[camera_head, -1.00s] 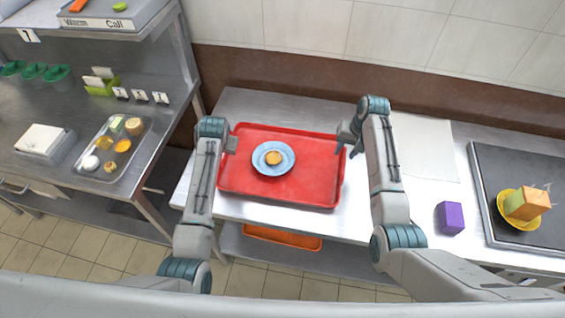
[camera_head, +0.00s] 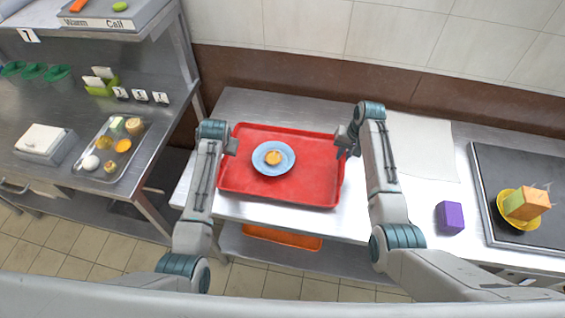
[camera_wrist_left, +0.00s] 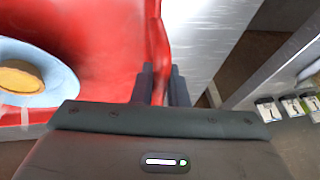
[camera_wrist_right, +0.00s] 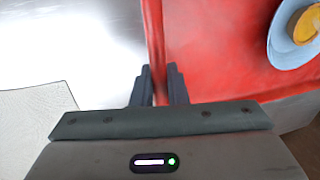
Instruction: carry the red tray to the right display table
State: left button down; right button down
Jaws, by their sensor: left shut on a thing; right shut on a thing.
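The red tray (camera_head: 310,185) lies on the metal table in the head view, with a blue plate (camera_head: 262,164) holding a round yellow-orange item (camera_head: 273,158) on it. My left gripper (camera_head: 231,145) is shut on the tray's left rim; the left wrist view shows its fingers (camera_wrist_left: 161,85) on either side of the rim. My right gripper (camera_head: 346,145) is shut on the tray's right rim; the right wrist view shows its fingers (camera_wrist_right: 159,85) around that rim. Whether the tray is lifted at all I cannot tell.
A purple block (camera_head: 450,217) and a white sheet (camera_head: 425,150) are to the right. A metal shelf unit (camera_head: 60,190) stands left. An orange tray (camera_head: 282,238) lies below the table.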

pick_arm(q)
jog(key=shift+r, duration=0.1)
pick_arm(e)
jog(key=shift+r, duration=0.1)
